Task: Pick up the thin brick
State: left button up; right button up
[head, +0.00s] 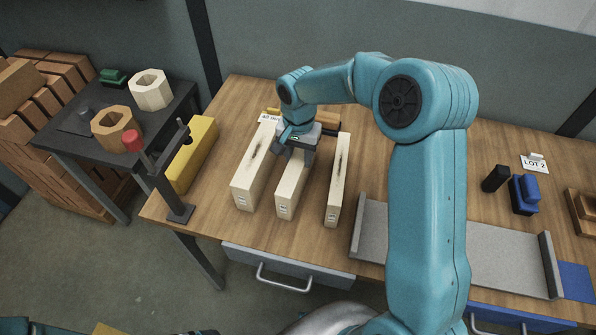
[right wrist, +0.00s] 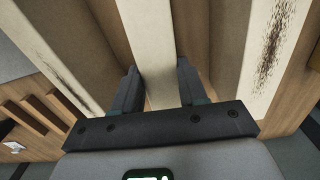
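Three long pale bricks lie side by side on the wooden table. The left brick (head: 252,178) looks widest, the middle brick (head: 289,190) narrower, and the right brick (head: 337,180) thinnest from here. My right gripper (head: 294,150) is down over the far part of the middle brick. In the right wrist view its fingers (right wrist: 160,88) stand on either side of a pale brick (right wrist: 155,45); whether they touch it is unclear. A dark-stained brick (right wrist: 270,50) shows to the right there. The middle brick appears to rest on the table. My left gripper is out of view.
A yellow block (head: 193,155) and a dark stand with a red knob (head: 132,140) are left of the bricks. A grey tray (head: 495,255) is at the right, near blue and black items (head: 524,193). A black side table (head: 70,140) holds hexagonal rings.

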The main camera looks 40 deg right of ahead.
grip_shut()
jog(key=shift+s+r, duration=0.1)
dwell(1.0)
